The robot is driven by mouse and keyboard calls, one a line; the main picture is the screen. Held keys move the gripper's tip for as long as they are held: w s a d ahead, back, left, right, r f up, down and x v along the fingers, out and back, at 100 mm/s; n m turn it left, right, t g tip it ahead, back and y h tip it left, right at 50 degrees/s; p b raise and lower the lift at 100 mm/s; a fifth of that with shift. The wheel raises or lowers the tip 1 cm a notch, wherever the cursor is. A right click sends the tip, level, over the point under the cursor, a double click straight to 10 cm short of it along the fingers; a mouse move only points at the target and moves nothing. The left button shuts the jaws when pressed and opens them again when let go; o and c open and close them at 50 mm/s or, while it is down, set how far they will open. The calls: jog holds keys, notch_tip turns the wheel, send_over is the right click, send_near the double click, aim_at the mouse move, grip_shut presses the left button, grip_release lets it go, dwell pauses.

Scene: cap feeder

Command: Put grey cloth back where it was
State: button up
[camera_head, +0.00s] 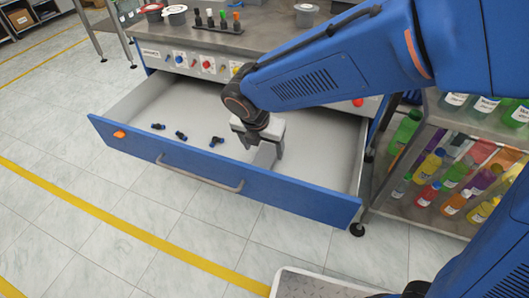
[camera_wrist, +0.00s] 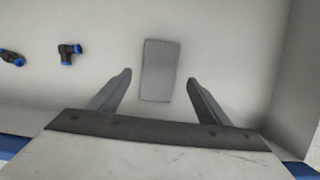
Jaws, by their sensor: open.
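The grey cloth (camera_wrist: 160,58) is a small flat grey rectangle lying on the drawer floor in the wrist view. My gripper (camera_wrist: 159,78) is open, with one finger on each side of the cloth's near part and a gap to each side. Whether the fingertips touch the floor cannot be told. In the head view my gripper (camera_head: 264,150) points down into the open drawer (camera_head: 200,175), right of its middle. The cloth cannot be made out there, where my gripper and arm block part of the drawer.
The workbench top (camera_head: 265,38) is above the drawer. A shelf of bottles (camera_head: 440,175) stands at the right. Drawer floor around the cloth is clear.

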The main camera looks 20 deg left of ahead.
jog(key=v, duration=0.7)
jog(key=shift+r, duration=0.2)
jog(key=shift+s, duration=0.1)
jog(key=w+d+r+m, duration=0.25)
jog(key=d+m, duration=0.55)
jog(key=d, duration=0.5)
jog(key=w+d+r+m, duration=0.1)
jog(key=d+r+m, duration=0.2)
jog(key=d+m, duration=0.8)
jog(key=s+d+f+m, duration=0.1)
jog(key=s+d+m, duration=0.5)
jog(key=d+m, duration=0.2)
jog(key=s+d+f+m+t, duration=0.1)
jog(key=s+d+m, duration=0.5)
jog(key=d, duration=0.7)
jog(key=shift+m, duration=1)
jog(key=shift+s+d+f, duration=0.1)
jog(key=shift+s, duration=0.05)
